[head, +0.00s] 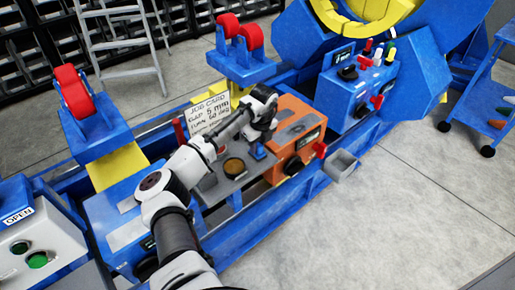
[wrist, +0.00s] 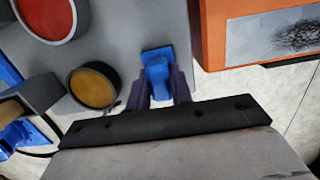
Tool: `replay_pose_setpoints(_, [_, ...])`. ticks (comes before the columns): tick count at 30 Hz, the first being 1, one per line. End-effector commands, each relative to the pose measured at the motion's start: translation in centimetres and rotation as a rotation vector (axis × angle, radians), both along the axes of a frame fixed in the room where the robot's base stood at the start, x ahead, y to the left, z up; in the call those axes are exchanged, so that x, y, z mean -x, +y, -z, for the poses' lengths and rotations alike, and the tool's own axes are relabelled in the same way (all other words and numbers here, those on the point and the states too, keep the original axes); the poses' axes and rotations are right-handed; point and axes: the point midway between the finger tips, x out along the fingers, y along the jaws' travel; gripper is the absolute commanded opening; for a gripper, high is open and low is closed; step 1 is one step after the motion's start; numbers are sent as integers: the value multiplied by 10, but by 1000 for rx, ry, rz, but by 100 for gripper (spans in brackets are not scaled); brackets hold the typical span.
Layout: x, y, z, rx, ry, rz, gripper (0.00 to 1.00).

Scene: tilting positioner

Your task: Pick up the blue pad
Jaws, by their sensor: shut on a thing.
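The blue pad (wrist: 157,72) is a small blue block with a wider flat end, seen in the middle of the wrist view. My gripper (wrist: 160,88) has its two dark fingers closed on either side of the pad's narrower part. In the head view the pad (head: 258,152) shows as a small blue patch below my gripper (head: 259,143), over the grey tray next to the orange box. I cannot tell whether the pad touches the tray. My wrist hides part of this spot in the head view.
The grey tray (head: 225,184) holds a round amber-topped tin (wrist: 93,87) and a red-topped one (wrist: 46,14), left of the pad. The orange box (head: 296,130) stands close on the right. A job card (head: 208,114) stands behind. A small grey bin (head: 342,165) hangs right.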

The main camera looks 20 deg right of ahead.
Motion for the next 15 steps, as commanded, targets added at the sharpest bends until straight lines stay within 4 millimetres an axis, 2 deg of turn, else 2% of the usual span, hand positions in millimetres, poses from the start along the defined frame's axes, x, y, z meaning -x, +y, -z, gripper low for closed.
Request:
replay_pose_setpoints(8, [-1,0,-19,1,-3,0,0])
replay_pose_setpoints(11, [-1,0,-37,2,-4,0,0])
replay_pose_setpoints(15, [-1,-1,-75,2,-5,1,0])
